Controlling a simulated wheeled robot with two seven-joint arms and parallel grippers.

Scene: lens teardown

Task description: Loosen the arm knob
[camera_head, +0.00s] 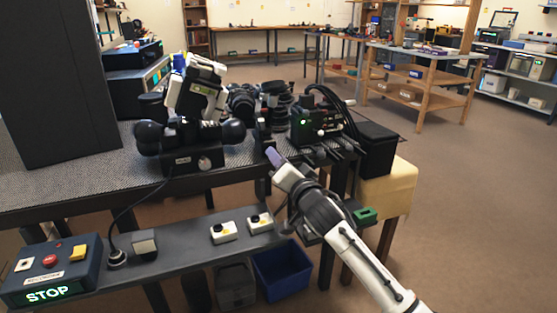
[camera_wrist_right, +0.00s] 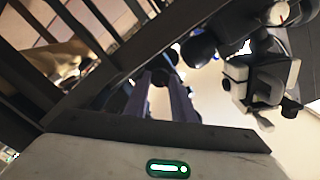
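My right gripper (camera_head: 271,154) reaches in from the lower right, its pale purple fingers pointing up-left at the front edge of the bench, beside a dark upright part (camera_head: 262,132). In the right wrist view its two fingers (camera_wrist_right: 165,88) stand apart. A dark round knob-like part (camera_wrist_right: 160,77) shows between their tips; I cannot tell whether they touch it, or whether it is the arm knob. A black device with round ends (camera_head: 190,140) stands left of the gripper. A black unit with a green light (camera_head: 318,124) stands to its right. I cannot make out my left gripper.
A white-and-black device (camera_head: 197,88) stands behind. The lower shelf holds a STOP box (camera_head: 50,272) and small white boxes (camera_head: 223,232). A blue bin (camera_head: 282,270) is underneath. A tall black panel (camera_head: 55,80) blocks the left. Open floor lies to the right.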

